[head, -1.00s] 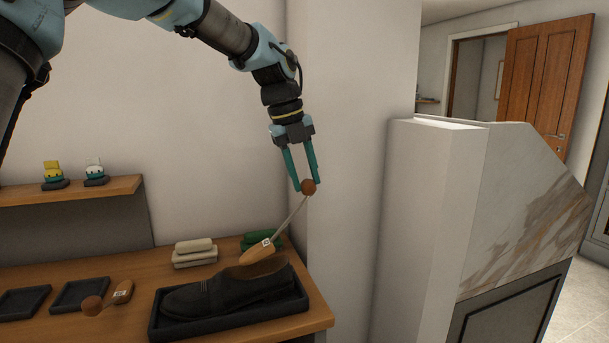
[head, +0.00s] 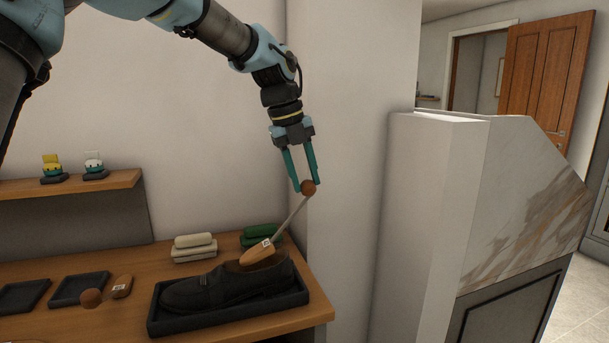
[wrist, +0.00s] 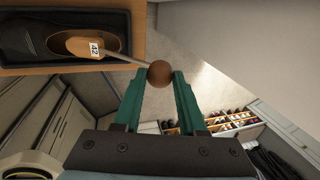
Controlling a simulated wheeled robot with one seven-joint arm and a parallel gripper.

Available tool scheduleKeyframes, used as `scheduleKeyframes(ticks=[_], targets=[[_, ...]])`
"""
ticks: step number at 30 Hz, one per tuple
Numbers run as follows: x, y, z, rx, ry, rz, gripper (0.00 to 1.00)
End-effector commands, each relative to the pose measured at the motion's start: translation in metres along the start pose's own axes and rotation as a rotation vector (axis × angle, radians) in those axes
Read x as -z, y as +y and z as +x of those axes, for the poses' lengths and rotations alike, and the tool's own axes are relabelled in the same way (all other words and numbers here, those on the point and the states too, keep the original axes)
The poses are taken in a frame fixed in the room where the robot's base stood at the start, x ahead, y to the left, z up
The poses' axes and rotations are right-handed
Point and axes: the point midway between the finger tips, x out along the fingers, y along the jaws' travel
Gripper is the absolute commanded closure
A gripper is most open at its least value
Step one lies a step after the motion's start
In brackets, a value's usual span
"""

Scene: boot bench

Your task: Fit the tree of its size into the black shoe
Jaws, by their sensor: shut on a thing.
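The black shoe (head: 215,289) lies in a black tray (head: 240,319) near the right end of the wooden bench, its opening to the right. My gripper (head: 306,188) is shut on the brown ball knob of a shoe tree (head: 258,252). The tree slants down to the left on a thin rod, its wooden toe piece at the shoe's opening. In the wrist view the toe piece (wrist: 88,46) carries a label reading 42 and overlaps the shoe (wrist: 40,38). I cannot tell how far it is inside. A second shoe tree (head: 122,286) lies on the bench at the left.
Two empty black trays (head: 80,288) are at the left of the bench. Folded cream cloths (head: 194,248) and green cloths (head: 262,236) lie behind the shoe. A wall pillar (head: 340,200) stands close right of my gripper.

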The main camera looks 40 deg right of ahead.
Motion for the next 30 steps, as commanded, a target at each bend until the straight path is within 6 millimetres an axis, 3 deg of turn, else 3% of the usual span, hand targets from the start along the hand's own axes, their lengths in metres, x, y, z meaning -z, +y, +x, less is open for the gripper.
scheduleKeyframes(ticks=[30], targets=[[0.000, 0.010, 0.034, 0.000, 0.000, 0.000, 0.99]])
